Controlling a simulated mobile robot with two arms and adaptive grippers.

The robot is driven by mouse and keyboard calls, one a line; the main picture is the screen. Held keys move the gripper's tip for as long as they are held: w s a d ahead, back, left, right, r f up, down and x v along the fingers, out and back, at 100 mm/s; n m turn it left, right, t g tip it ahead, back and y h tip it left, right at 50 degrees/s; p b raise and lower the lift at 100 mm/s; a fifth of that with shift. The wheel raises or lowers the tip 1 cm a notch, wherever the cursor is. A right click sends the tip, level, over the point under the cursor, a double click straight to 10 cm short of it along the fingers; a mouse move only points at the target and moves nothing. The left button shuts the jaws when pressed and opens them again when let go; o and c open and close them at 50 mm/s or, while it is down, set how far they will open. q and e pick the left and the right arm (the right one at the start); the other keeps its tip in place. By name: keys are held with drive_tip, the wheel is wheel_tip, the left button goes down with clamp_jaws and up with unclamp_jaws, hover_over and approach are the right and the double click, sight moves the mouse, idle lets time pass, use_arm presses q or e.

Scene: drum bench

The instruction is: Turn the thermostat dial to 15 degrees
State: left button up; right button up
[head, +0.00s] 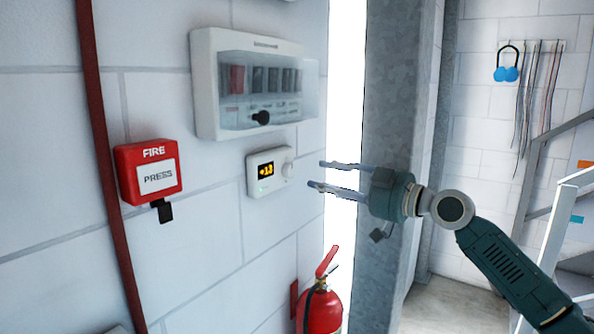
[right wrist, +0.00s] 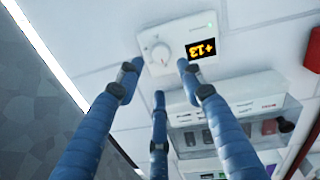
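The thermostat (head: 255,187) is a small white box on the white block wall, with a dark display lit in orange that appears to read +13. Its round white dial (head: 287,169) is on the right side of its face. My right gripper (head: 317,174) is open and empty, its fingers pointing left at the dial with a visible gap. In the right wrist view the picture is upside down; the dial (right wrist: 160,52) shows beyond and between the spread blue fingers, with a small red mark on it. My left gripper is not in view.
A breaker box (head: 215,100) with a clear cover is above the thermostat. A red fire call point (head: 150,172) is to the left, beside a red pipe (head: 100,130). A fire extinguisher (head: 320,312) stands below. A grey metal column (head: 385,110) is behind my right gripper.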

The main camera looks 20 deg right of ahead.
sight(291, 171)
drive_tip(key=p+x, duration=0.1)
drive_tip(key=x, duration=0.3)
drive_tip(key=p+x, duration=0.2)
drive_tip(key=x, duration=0.1)
drive_tip(key=shift+w+a+r, duration=0.25)
drive_tip(key=shift+a, duration=0.05)
drive_tip(key=shift+w+a+f+p, duration=0.2)
drive_tip(key=shift+w+a+p, duration=0.1)
drive_tip(key=shift+w, duration=0.25)
drive_tip(key=c, duration=0.9)
